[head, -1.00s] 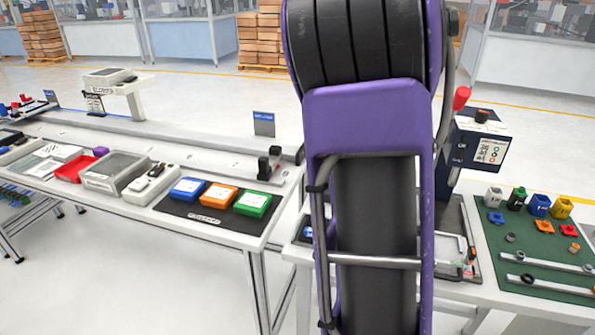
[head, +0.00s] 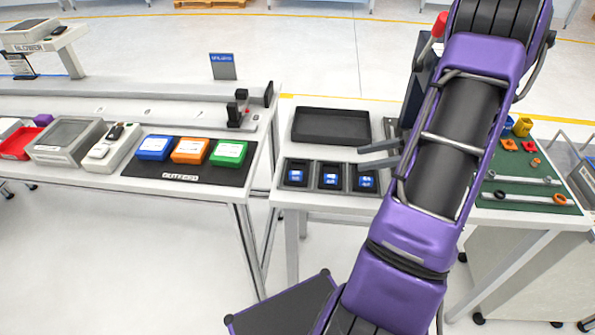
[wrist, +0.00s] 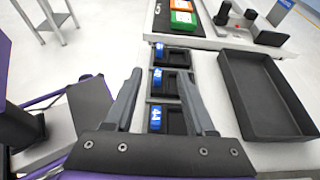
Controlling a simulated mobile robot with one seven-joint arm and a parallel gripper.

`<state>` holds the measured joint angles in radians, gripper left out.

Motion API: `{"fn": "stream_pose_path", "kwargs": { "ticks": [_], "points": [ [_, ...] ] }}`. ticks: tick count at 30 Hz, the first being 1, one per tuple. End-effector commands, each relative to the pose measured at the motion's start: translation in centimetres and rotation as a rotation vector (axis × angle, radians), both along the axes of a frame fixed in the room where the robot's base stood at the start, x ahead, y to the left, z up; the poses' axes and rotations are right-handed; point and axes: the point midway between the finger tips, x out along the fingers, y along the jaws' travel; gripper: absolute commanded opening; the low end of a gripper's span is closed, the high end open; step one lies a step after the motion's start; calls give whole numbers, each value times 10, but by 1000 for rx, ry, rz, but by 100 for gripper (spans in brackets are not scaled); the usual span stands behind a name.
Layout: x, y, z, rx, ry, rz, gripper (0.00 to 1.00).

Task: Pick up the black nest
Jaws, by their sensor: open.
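A row of three small black square nests (head: 313,187) lies along the front left of the right-hand table. Each holds a small blue piece with white marks. A larger, empty black tray (head: 330,126) lies behind them; I cannot tell which of these the task means. My gripper (head: 359,157) is open and empty, its fingers pointing left, near the right end of the row. In the wrist view the open fingers (wrist: 158,72) flank the row of nests (wrist: 174,84), and the black tray (wrist: 268,95) is to their right. Contact with the table cannot be told.
A left-hand table carries blue, orange and green boxes (head: 190,150) on a dark mat, with a gap between the tables. A green mat (head: 530,185) with tools and small coloured parts lies right of my arm. A dark device with a red knob stands behind my arm.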

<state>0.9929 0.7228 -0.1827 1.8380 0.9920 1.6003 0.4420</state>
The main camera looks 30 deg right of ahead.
Motion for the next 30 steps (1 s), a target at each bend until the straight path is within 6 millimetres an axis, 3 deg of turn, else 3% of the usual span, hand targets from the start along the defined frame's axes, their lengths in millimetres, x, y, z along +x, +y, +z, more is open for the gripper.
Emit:
{"fn": "stream_pose_path", "kwargs": {
  "ticks": [12,23,30],
  "points": [
    [45,68,-34,-1,4,6,55],
    [60,90,-46,-3,3,5,55],
    [76,114,-62,-2,4,6,55]
  ]
}}
